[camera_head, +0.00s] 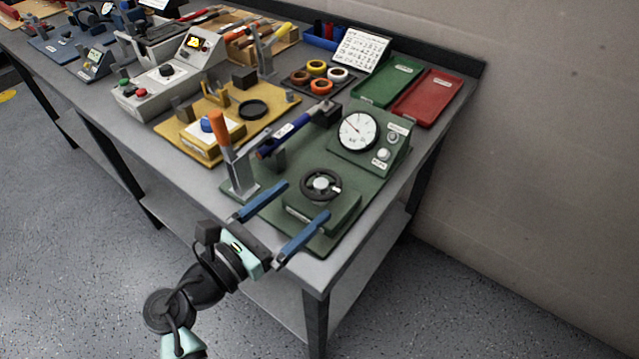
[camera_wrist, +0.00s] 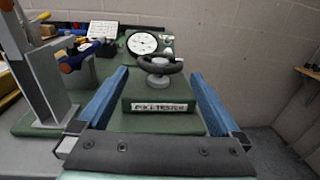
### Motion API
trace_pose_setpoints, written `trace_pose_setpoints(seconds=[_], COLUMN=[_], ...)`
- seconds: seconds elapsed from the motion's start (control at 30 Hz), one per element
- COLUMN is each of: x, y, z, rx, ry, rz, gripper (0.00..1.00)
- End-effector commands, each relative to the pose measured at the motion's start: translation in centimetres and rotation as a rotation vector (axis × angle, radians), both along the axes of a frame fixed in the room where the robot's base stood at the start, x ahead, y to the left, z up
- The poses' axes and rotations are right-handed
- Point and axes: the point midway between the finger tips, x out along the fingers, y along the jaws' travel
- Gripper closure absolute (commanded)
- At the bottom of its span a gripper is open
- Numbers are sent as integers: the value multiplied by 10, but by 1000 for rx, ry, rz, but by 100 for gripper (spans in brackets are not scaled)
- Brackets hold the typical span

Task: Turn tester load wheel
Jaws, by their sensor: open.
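The load wheel (camera_head: 320,184) is a small black handwheel with a grey hub, on top of a green tester block on a green base plate (camera_head: 318,243). It also shows in the wrist view (camera_wrist: 158,68), above a white label on the block's front. The tester's round white dial (camera_head: 357,130) stands behind it. My gripper (camera_head: 296,201) is open, with its two blue fingers spread. In the wrist view its fingers (camera_wrist: 158,88) lie to the left and right of the block and wheel, with nothing between them gripped. I cannot tell whether the fingers touch anything.
An orange-handled toggle clamp (camera_head: 230,155) stands close left of my gripper. A blue tool (camera_head: 291,132) lies behind it. Green (camera_head: 388,82) and red (camera_head: 428,97) trays lie at the back right. A yellow fixture (camera_head: 262,118) is further left. The floor in front is clear.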

Motion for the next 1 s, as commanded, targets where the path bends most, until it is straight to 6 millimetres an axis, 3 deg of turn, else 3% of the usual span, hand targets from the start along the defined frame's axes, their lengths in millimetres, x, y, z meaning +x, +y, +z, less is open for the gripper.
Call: trace_pose_setpoints(seconds=[0.3,0.7,0.77,1.0], x=[38,45,44,44], y=[-33,-39,-39,-39], z=[0,0,0,0], rx=[1,0,0,0], ry=[-1,0,0,0], rz=[-2,0,0,-1], gripper=[0,0,7,50])
